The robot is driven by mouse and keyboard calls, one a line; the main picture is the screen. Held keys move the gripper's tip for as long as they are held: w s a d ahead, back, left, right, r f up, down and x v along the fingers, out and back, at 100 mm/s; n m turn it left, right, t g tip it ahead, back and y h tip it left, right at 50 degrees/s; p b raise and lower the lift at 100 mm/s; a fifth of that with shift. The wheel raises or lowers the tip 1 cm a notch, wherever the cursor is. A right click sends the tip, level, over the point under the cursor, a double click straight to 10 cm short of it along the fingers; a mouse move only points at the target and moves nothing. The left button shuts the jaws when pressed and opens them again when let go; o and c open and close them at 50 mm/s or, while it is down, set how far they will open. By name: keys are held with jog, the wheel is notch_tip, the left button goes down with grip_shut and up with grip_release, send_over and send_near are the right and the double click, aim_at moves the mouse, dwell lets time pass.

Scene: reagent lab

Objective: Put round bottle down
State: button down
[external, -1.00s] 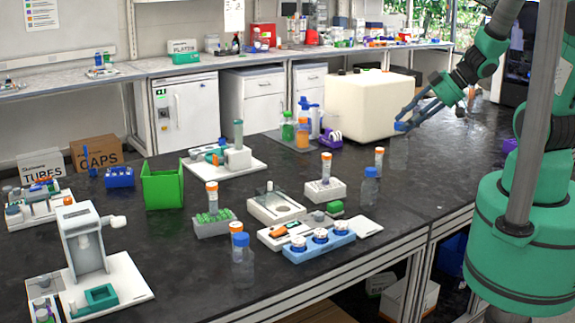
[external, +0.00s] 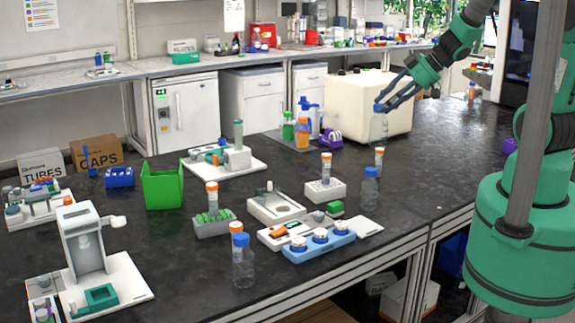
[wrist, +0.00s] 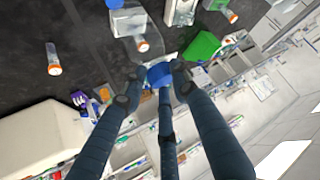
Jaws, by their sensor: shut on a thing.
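The round bottle (external: 378,128) is clear with a blue cap and hangs below my gripper (external: 384,106) in the external view. My gripper is shut on it at the cap, above the dark bench and in front of the large white box. In the wrist view the blue cap (wrist: 159,74) sits between the fingertips of my gripper (wrist: 158,80). The clear body is hard to make out there. A gap shows between the bottle and the bench top in the external view.
An orange-capped tube (external: 379,160) and another blue-capped bottle (external: 370,187) stand just below the held bottle in the picture. The large white box (external: 345,108) is behind. The dark bench top (external: 445,150) is clear to the right. A green bin (external: 163,187) stands left.

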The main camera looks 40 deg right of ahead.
jog(key=w+a+f+b, duration=0.1)
jog(key=w+a, duration=0.1)
jog(key=w, duration=1.1)
jog(key=w+a, duration=0.3)
jog(key=w, duration=1.1)
notch_tip(320, 180, down, 16)
jog(key=shift+d, duration=0.25)
jog(key=shift+s, duration=0.1)
jog(key=w+a+f, duration=0.1)
jog(key=w, duration=1.5)
jog(key=shift+a+f, duration=0.3)
jog(key=shift+a, duration=0.05)
jog(key=shift+f+b, duration=0.3)
jog(key=shift+f, duration=1.55)
